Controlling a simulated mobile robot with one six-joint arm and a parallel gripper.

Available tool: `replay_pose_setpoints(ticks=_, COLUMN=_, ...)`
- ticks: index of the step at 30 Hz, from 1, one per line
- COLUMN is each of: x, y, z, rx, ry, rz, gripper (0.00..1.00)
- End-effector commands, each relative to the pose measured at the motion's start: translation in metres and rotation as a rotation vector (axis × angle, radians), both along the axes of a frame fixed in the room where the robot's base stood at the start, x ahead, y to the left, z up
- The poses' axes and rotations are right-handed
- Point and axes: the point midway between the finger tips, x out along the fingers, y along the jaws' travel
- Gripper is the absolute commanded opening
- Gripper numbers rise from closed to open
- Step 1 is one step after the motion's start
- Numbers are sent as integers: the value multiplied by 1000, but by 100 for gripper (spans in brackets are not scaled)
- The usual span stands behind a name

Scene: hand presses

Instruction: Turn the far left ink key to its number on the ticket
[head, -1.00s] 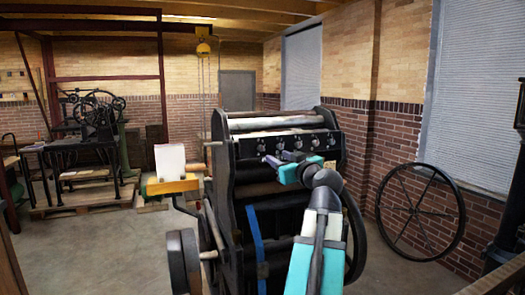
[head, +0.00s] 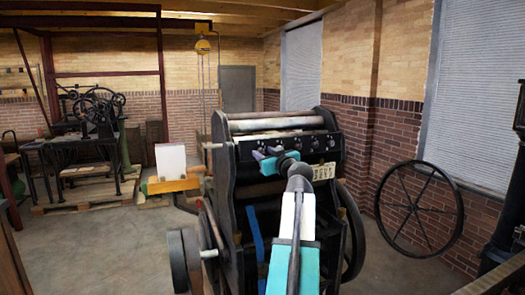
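The hand press (head: 245,190) stands in the middle of the head view. A row of small light ink keys (head: 314,142) runs along its dark upper panel. The left end of the row, where the far left key sits, is covered by my gripper (head: 264,153). A pale ticket (head: 324,171) with dark figures shows below the right part of the row. The figures are too small to read.
A white block of paper (head: 171,158) stands on an orange-yellow support (head: 172,185) left of the press. A large spoked wheel (head: 420,204) leans by the right wall. Another old press (head: 95,125) stands at the back left. Open floor lies on both sides.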

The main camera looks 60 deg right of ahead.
Motion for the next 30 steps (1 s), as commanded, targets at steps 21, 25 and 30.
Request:
replay_pose_setpoints(ticks=21, x=14, y=-9, z=0, rx=0, ry=0, rz=0, gripper=14)
replay_pose_setpoints(ticks=25, x=14, y=-9, z=0, rx=0, ry=0, rz=0, gripper=0)
replay_pose_setpoints(ticks=30, x=14, y=-9, z=0, rx=4, ry=-3, rz=1, gripper=0)
